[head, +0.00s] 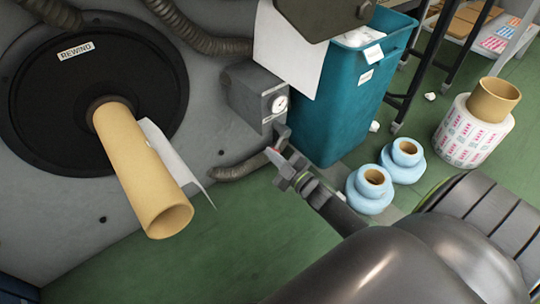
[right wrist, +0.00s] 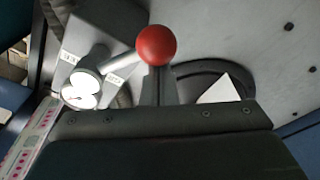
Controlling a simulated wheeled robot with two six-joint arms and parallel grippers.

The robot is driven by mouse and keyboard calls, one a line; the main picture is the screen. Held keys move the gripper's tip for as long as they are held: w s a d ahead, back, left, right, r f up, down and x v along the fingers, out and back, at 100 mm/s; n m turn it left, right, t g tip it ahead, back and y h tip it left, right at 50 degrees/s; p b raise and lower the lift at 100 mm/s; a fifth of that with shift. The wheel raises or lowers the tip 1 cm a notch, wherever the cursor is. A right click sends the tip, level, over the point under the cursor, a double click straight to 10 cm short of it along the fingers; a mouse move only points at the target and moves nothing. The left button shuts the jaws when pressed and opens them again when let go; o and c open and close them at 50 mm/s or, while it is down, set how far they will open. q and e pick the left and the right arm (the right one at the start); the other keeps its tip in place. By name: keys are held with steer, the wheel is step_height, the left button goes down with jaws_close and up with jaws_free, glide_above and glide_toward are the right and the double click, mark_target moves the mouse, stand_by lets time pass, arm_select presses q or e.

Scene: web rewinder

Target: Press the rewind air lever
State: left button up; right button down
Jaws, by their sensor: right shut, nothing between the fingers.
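The air lever has a red ball knob (right wrist: 156,45) on a pale rod in the right wrist view. In the head view this box (head: 245,92) is on the machine's face, beside the rewind core, and only a bit of red shows by my fingertips. My right gripper (head: 277,163) is just below the box. Its shut, empty fingers (right wrist: 157,82) point at the ball and overlap its lower edge in the right wrist view; I cannot tell whether they touch. My left gripper is out of view.
A cardboard core (head: 140,165) with a loose white web end juts from the black rewind disc (head: 40,100). A teal bin (head: 335,115) stands right of the box. Blue rolls (head: 370,190) and a printed roll (head: 470,138) stand on the green floor. Hoses run along the machine.

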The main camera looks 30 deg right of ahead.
steer(key=shift+d+f+n, duration=0.3)
steer(key=shift+n, duration=0.3)
stand_by(0.3)
steer(key=d+f+n+g+b, duration=0.1)
steer(key=d+f+n+b, duration=0.1)
steer(key=d+n, duration=0.4)
steer(key=shift+w+d+n+g+y, duration=0.3)
steer(key=shift+d+n+g, duration=0.1)
steer(key=shift+n, duration=2.4)
steer(key=shift+f, duration=0.1)
